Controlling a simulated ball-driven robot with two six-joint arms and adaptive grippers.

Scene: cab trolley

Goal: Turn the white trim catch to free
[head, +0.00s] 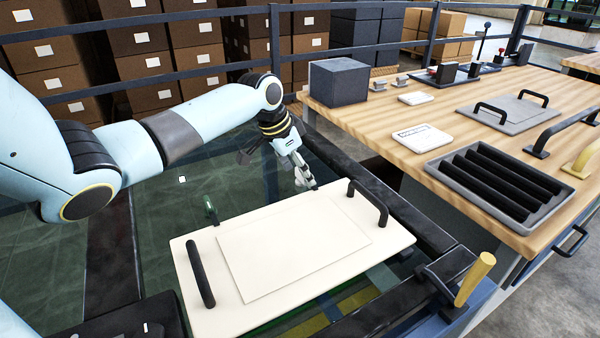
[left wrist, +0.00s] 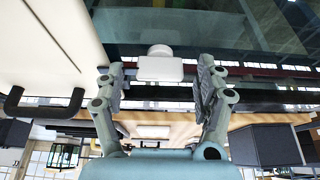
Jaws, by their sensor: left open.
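The white trim catch (left wrist: 160,67), a small white block with a round knob at its far side, shows in the left wrist view. It lies between the fingertips of my left gripper (left wrist: 160,64), with a visible gap on each side. In the head view my left gripper (head: 306,182) points down just behind the cream panel (head: 205,318), near its right black handle (head: 368,204). I cannot make out the catch clearly there, as the gripper covers that area. The left gripper is open and empty. My right gripper is not in view.
A green-lit upright piece (head: 210,208) and a small white square (head: 182,179) show by the dark glass. A yellow-handled lever (head: 474,280) stands at the frame's right corner. The wooden bench (head: 460,115) at right holds a black ribbed tray (head: 440,172) and a dark box (head: 339,82).

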